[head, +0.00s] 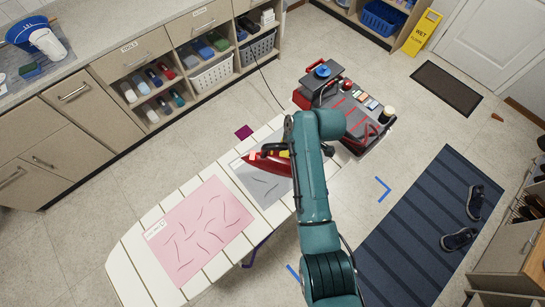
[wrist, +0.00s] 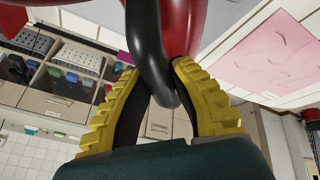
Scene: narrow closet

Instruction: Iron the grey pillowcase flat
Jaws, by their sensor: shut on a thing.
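The grey pillowcase (head: 258,187) lies on the white slatted ironing board (head: 128,262) in the head view, with dark crease lines on it. The red iron (head: 256,165) is over the upper part of the pillowcase; I cannot tell whether its sole touches the cloth. My gripper (head: 283,153) is at the iron, partly hidden by my arm. In the wrist view, the yellow ridged fingers of my gripper (wrist: 156,75) close on the iron's black handle (wrist: 150,50). The red iron body (wrist: 208,25) shows beyond. My arm hides the pillowcase's right side.
A creased pink cloth (head: 200,230) lies on the board's lower left part. A grey and red cart (head: 362,128) with several items stands at the board's upper right end. Cabinets (head: 110,100) line the left wall. A striped rug (head: 425,230) with shoes lies at right.

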